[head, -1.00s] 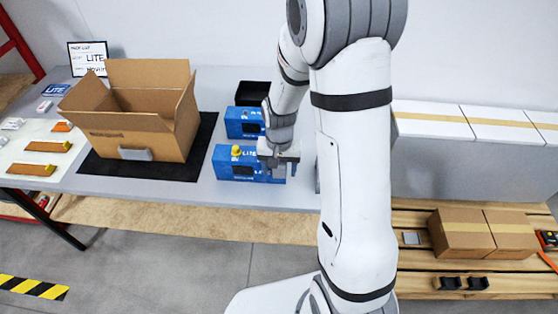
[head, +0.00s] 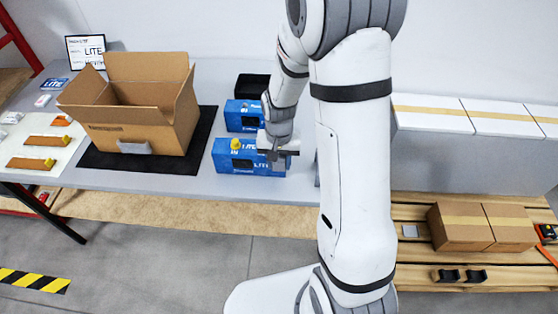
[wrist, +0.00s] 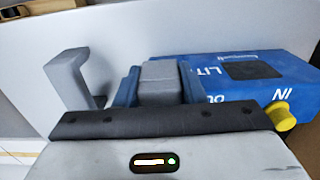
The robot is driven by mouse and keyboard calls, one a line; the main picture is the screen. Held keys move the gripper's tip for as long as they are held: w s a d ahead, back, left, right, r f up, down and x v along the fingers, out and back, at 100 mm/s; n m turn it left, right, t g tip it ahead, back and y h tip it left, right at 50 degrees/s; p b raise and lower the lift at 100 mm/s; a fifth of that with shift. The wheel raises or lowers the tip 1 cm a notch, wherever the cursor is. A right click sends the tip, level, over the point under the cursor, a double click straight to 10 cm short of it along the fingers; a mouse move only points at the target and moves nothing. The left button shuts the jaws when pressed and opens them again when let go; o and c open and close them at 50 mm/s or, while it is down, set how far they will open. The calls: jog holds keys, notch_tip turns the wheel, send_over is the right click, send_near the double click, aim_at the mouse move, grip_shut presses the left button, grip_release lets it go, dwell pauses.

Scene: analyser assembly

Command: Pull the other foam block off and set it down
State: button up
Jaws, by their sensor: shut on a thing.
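In the wrist view a grey block (wrist: 160,80), which I take to be the foam block, is held between my gripper's bluish fingers (wrist: 160,92). A grey L-shaped part (wrist: 75,80) stands to its left; I cannot tell whether it belongs to the same block. The blue LITE analyser (wrist: 240,85) lies just right of the block, with a yellow knob (wrist: 281,115). In the head view my gripper (head: 274,155) is over the right end of the near blue analyser (head: 240,165). The block is mostly hidden there, and contact with the analyser cannot be told.
A second blue analyser (head: 240,108) and a black tray (head: 253,86) stand behind. An open cardboard box (head: 150,135) sits on a black mat (head: 85,160) at left. Two dark cradle-shaped pieces (head: 447,277) lie on the pallet at right. Bare table (head: 195,185) shows between mat and analyser.

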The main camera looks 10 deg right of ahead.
jog(key=shift+c, duration=1)
jog(key=shift+r+p, duration=0.3)
jog(key=shift+r, duration=0.2)
jog(key=shift+r+p, duration=2.35)
jog(key=shift+r, duration=1.1)
